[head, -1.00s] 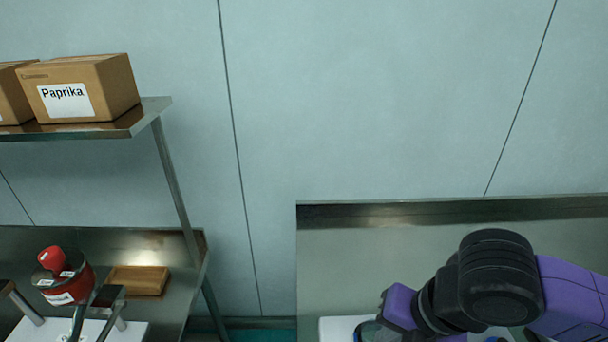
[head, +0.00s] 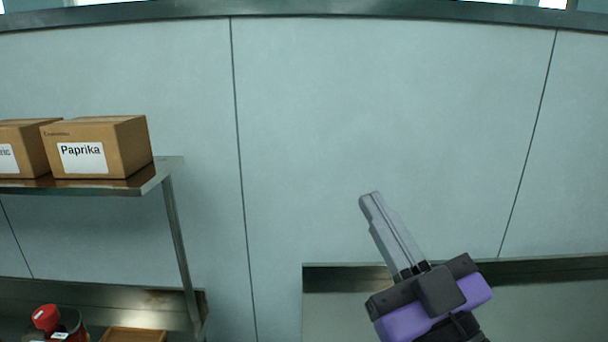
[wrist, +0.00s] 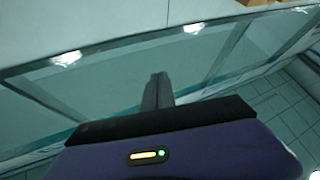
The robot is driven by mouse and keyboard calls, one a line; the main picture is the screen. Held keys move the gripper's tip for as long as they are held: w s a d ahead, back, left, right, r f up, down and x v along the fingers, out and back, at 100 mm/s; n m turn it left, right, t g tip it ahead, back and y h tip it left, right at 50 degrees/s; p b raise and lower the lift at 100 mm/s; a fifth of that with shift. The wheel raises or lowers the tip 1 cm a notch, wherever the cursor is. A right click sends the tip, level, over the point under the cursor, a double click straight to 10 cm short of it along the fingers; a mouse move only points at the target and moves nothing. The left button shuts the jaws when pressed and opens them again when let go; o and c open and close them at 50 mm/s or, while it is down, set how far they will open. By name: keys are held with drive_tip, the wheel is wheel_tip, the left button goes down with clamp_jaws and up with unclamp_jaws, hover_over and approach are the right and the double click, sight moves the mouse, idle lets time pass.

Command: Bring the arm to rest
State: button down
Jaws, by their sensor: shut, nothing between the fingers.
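My gripper (head: 370,198) is raised at the lower right of the head view, in front of the pale wall. Its two grey fingers lie together, shut and empty, pointing up and to the left. In the wrist view, the fingers (wrist: 158,78) are also together, with nothing between them. The purple wrist body shows below the fingers. Most of the arm is out of the head view.
A metal shelf (head: 150,184) at left holds cardboard boxes, one labelled Paprika (head: 125,147). Below are a red and dark container (head: 68,325) and a wooden tray (head: 133,334). A steel counter (head: 560,298) stands at lower right. The space before the wall is open.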

drive_tip(key=s+d+f+m+h, duration=0.5)
drive_tip(key=f+m+h, duration=0.2)
drive_tip(key=f, duration=0.1)
drive_tip(key=s+d+f+m+h, duration=0.5)
drive_tip(key=f+m+h, duration=0.1)
drive_tip(key=f, duration=0.3)
drive_tip(key=s+f+n+g+y, duration=0.1)
drive_tip(key=s+f+n+g, duration=0.1)
drive_tip(key=s+f, duration=0.7)
drive_tip(key=s+d+f+n+g+y+b, duration=0.1)
drive_tip(key=s+f+n+g+y, duration=0.1)
drive_tip(key=s+f+g, duration=0.3)
drive_tip(key=s+f+n, duration=0.1)
drive_tip(key=s+f, duration=0.3)
drive_tip(key=s, duration=0.5)
drive_tip(key=shift+s+d+f, duration=0.15)
drive_tip(key=shift+s+f, duration=0.15)
drive_tip(key=shift+f, duration=0.05)
